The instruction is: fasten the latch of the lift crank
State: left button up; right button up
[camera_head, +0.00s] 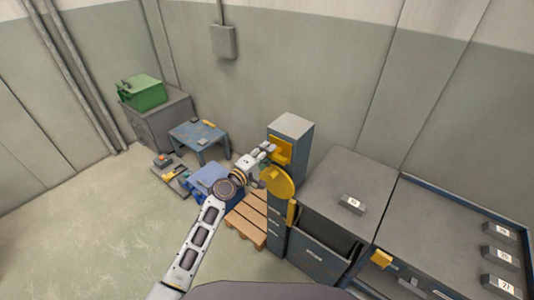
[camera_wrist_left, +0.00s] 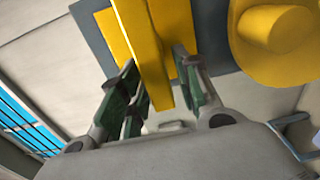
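The lift crank's yellow disc (camera_head: 277,181) is on the front of a grey column (camera_head: 293,124) in the head view. A yellow plate and latch part (camera_head: 283,148) sits above the disc. My left gripper (camera_head: 268,149) is at this latch part. In the left wrist view, a long yellow bar (camera_wrist_left: 146,50) stands out in front of a yellow plate (camera_wrist_left: 178,28). My left gripper (camera_wrist_left: 156,72) is open with its green-padded fingers on either side of the bar. A gap shows on the right side; contact on the left is unclear. A yellow round knob (camera_wrist_left: 278,28) is at right. My right gripper is not in view.
A wooden pallet (camera_head: 246,222) and a blue box (camera_head: 207,178) lie left of the column. A blue table (camera_head: 200,132) and a green box (camera_head: 143,92) are farther back. Grey cabinets (camera_head: 345,180) stand close on the right. The floor at left is clear.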

pick_arm(q)
jog(key=shift+v, duration=6.05)
